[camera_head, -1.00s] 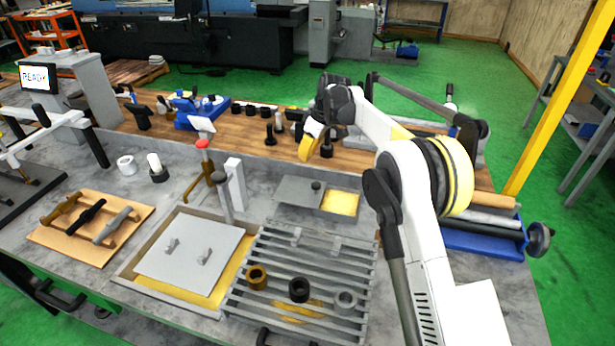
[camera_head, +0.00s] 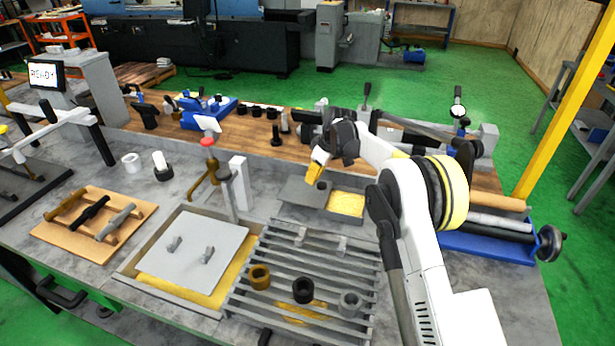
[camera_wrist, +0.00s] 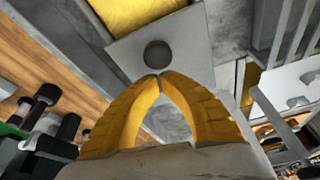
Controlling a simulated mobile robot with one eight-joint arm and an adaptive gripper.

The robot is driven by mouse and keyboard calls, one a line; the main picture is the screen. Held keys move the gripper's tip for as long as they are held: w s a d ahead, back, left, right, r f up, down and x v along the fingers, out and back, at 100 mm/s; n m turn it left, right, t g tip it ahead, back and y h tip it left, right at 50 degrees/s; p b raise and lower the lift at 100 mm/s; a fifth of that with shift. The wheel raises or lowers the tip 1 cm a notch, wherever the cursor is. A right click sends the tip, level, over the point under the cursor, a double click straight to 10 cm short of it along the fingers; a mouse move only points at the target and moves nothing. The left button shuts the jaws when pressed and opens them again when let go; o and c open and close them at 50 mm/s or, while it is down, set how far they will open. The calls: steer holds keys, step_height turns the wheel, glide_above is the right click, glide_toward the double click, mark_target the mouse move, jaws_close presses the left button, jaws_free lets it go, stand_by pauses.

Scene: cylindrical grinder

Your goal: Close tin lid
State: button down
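The tin's grey lid (camera_head: 299,192) with a dark round knob (camera_head: 322,185) lies to the left of the open tin (camera_head: 346,204), whose yellow contents show. My gripper (camera_head: 316,177) is low over the lid, close to the knob. In the wrist view, my yellow fingertips (camera_wrist: 159,77) meet just beside the knob (camera_wrist: 157,54) on the grey lid (camera_wrist: 190,48). Nothing shows between the tips; whether they touch the knob or lid I cannot tell. The tin's yellow contents (camera_wrist: 135,10) show beyond the lid.
A larger tray with a grey cover (camera_head: 192,248) and a slatted rack (camera_head: 270,270) bearing three rings stand in front. A grey upright block (camera_head: 238,180) and a red-topped tool (camera_head: 207,141) stand left of the lid. A blue-based machine (camera_head: 490,243) is at right.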

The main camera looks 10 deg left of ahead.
steer(key=shift+d, duration=0.1)
steer(key=s+d, duration=0.1)
steer(key=d, duration=0.3)
steer(key=s+d, duration=0.1)
steer(key=d, duration=0.4)
steer(key=s+d+b, duration=0.1)
steer(key=d, duration=0.3)
steer(key=shift+d, duration=0.35)
steer(key=shift+w, duration=0.1)
steer(key=v, duration=1.2)
steer(key=s+d+r+m+t+h+b, duration=0.1)
steer(key=s+d+r+m+b, duration=0.2)
steer(key=s, duration=0.6)
steer(key=s+d+r+m+t+h, duration=0.1)
steer(key=s+r+m+t, duration=0.15)
steer(key=s+r, duration=0.5)
steer(key=s+d+f+m+b, duration=0.1)
steer(key=s+f+m, duration=0.1)
steer(key=s, duration=0.6)
steer(key=s+d+f+m+t+h+b, duration=0.1)
steer(key=s+d+f+m, duration=0.1)
steer(key=s+f, duration=0.3)
steer(key=s+d+f+m+t+b, duration=0.1)
steer(key=s+d+f+m, duration=0.1)
steer(key=s, duration=0.8)
step_height(320, 180, down, 2)
steer(key=shift+s+f+m, duration=0.15)
steer(key=shift+s+m, duration=0.25)
steer(key=shift+m, duration=0.45)
